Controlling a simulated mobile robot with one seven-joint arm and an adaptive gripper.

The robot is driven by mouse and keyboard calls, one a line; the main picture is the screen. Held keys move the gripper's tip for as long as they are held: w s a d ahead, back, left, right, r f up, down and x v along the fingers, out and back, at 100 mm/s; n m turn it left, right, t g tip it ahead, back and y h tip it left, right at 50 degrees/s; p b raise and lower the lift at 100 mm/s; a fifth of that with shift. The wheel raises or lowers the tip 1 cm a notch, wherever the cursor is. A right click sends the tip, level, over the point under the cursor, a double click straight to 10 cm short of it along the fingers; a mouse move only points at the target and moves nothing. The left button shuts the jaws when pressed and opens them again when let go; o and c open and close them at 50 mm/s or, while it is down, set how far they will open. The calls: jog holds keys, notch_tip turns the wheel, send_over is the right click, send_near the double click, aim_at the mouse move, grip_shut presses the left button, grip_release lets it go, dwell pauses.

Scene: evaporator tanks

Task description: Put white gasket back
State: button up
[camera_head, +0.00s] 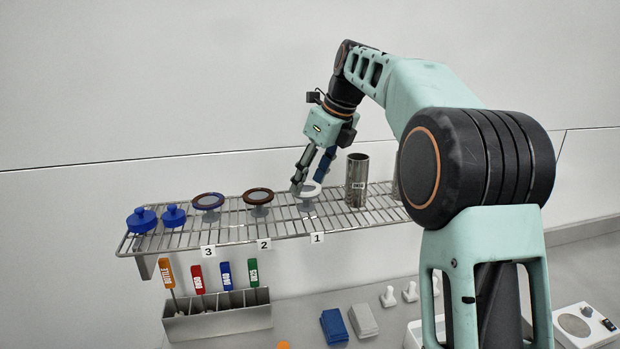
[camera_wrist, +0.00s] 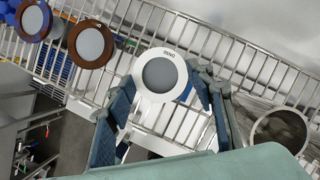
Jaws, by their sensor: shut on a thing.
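The white gasket (camera_head: 311,190) is a round white ring with a grey centre. It is at the rack's shelf above label 1 (camera_head: 317,238), over a small grey support. In the wrist view the white gasket (camera_wrist: 160,75) sits between the two fingers. My gripper (camera_head: 309,181) points down and is shut on the white gasket, one finger at each side; my gripper (camera_wrist: 165,87) also shows in the wrist view. Whether the ring rests fully on its support cannot be told.
On the wire rack (camera_head: 230,235), a brown gasket (camera_head: 258,196) stands near label 2 and a dark red one (camera_head: 208,201) near label 3. A steel cylinder (camera_head: 357,180) stands close on the right. Blue lidded items (camera_head: 142,220) are at far left.

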jog(key=shift+f, duration=0.3)
jog(key=o, duration=0.7)
jog(key=shift+o, duration=0.2)
jog(key=shift+r, duration=0.3)
jog(key=v, duration=1.2)
